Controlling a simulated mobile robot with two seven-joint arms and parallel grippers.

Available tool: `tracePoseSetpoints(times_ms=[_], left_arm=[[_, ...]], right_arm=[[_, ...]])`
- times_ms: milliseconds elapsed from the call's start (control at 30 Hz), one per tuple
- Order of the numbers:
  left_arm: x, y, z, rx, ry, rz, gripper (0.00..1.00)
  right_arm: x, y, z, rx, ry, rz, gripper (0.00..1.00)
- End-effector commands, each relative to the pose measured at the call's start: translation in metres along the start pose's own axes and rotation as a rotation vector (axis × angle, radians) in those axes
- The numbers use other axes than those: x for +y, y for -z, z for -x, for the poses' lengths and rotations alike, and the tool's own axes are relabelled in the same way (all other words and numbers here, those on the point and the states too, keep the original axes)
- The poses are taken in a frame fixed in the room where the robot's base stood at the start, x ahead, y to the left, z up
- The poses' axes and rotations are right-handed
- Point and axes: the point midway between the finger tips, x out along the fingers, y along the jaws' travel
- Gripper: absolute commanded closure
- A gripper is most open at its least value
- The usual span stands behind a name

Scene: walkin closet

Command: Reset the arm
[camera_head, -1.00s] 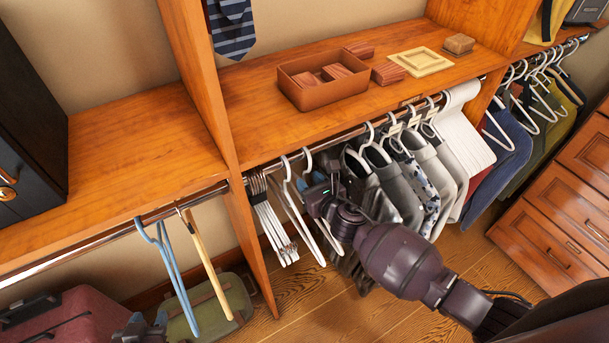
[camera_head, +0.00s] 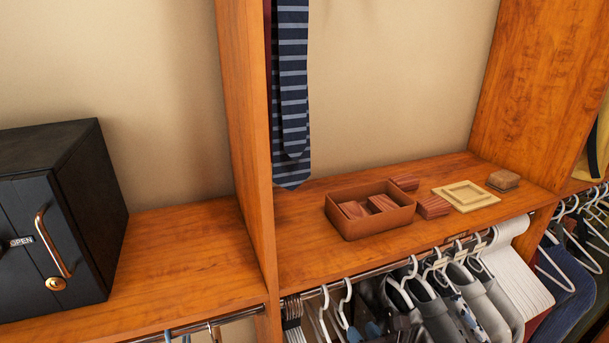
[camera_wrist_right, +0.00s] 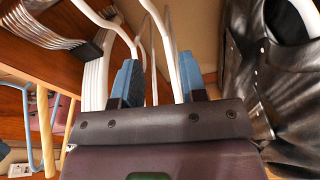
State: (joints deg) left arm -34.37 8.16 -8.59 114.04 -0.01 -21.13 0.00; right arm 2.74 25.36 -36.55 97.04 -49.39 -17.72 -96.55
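My right gripper (camera_wrist_right: 156,75) shows in the right wrist view with its two blue-padded fingers spread apart. White hangers (camera_wrist_right: 160,40) pass between and beside the fingers; I cannot tell whether they touch. In the head view my right gripper (camera_head: 374,327) shows only partly at the bottom edge, low among the hangers and hanging clothes (camera_head: 433,310). The rest of the right arm is out of that picture. My left gripper is not in view.
A wooden shelf (camera_head: 450,225) above the hanging rail holds an open brown box (camera_head: 370,222), small brown blocks and a yellow frame (camera_head: 465,195). A black safe (camera_head: 60,215) stands left. A dark leather garment (camera_wrist_right: 275,80) hangs close right of the gripper.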

Motion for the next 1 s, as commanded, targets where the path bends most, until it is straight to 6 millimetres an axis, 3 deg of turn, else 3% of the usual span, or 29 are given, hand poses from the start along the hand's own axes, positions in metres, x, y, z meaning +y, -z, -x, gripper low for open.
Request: tracePoseSetpoints(times_ms=[133,333,567,767,900,1000], left_arm=[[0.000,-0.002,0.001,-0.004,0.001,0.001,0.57],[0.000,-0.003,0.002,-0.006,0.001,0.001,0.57],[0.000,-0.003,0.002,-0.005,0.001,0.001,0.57],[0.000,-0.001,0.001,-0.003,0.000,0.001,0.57],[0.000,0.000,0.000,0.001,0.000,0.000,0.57],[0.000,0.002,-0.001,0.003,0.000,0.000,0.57]], right_arm=[[0.001,-0.002,0.000,0.010,0.003,-0.316,0.61],[-0.002,-0.021,-0.001,-0.003,0.013,-0.848,0.61],[-0.011,-0.027,0.015,-0.028,0.058,-1.546,0.61],[-0.029,-0.015,0.051,-0.101,0.135,-2.222,0.61],[-0.050,0.007,0.096,-0.226,0.215,-2.679,0.61],[-0.064,0.026,0.130,-0.329,0.275,-2.847,0.61]])
